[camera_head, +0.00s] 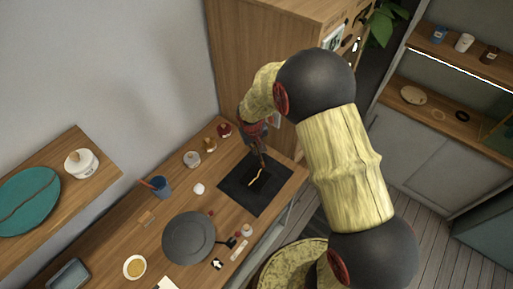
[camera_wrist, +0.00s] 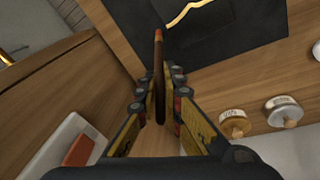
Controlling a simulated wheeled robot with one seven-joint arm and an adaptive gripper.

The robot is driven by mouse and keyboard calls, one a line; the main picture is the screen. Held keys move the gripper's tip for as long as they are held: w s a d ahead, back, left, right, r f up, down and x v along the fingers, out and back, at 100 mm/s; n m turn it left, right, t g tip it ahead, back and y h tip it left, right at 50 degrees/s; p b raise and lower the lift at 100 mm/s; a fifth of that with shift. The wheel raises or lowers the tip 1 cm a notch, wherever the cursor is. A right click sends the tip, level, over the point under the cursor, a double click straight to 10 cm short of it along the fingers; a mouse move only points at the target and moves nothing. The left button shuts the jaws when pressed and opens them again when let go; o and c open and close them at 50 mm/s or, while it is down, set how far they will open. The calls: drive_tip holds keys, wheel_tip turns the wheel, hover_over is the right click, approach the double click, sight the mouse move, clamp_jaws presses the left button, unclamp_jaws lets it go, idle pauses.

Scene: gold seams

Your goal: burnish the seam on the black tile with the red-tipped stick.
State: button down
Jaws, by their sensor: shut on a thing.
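The black tile (camera_head: 268,183) lies on a dark square mat (camera_head: 232,187) near the table's right end. A jagged gold seam (camera_head: 257,177) crosses it. The tile (camera_wrist: 210,25) and seam (camera_wrist: 188,12) also show at the top of the wrist view, partly cut off. My gripper (camera_head: 260,148) is above the tile's far edge. In the wrist view my gripper (camera_wrist: 161,90) is shut on a slim reddish-brown stick (camera_wrist: 158,70), which points toward the tile. Its end appears close to the seam; I cannot tell whether it touches.
Several small jars (camera_head: 191,158) stand at the back edge, left of the mat. A blue cup (camera_head: 160,187), a grey round plate (camera_head: 188,238) and a small bowl (camera_head: 134,267) are further left. A wooden cabinet (camera_head: 240,55) rises behind the gripper.

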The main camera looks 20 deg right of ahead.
sight(256, 144)
drive_tip(key=shift+f, duration=0.25)
wheel_tip(256, 144, up, 3)
drive_tip(key=shift+w+p, duration=0.1)
drive_tip(key=shift+p, duration=0.3)
drive_tip(key=shift+s+r, duration=0.2)
drive_tip(key=shift+r, duration=0.05)
drive_tip(key=shift+w+r+p, duration=0.15)
drive_tip(key=shift+r+p, duration=0.3)
drive_tip(key=shift+r, duration=0.05)
drive_tip(key=shift+w+d+p+v, duration=0.15)
drive_tip(key=shift+p+v, duration=0.25)
drive_tip(key=shift+v, duration=0.35)
drive_tip(key=shift+w+d+p+v, duration=0.1)
drive_tip(key=shift+p+v, duration=0.35)
drive_tip(key=shift+v, duration=0.3)
drive_tip(key=shift+w+d+p+v, duration=0.15)
drive_tip(key=shift+p+v, duration=0.25)
drive_tip(key=shift+v, duration=0.35)
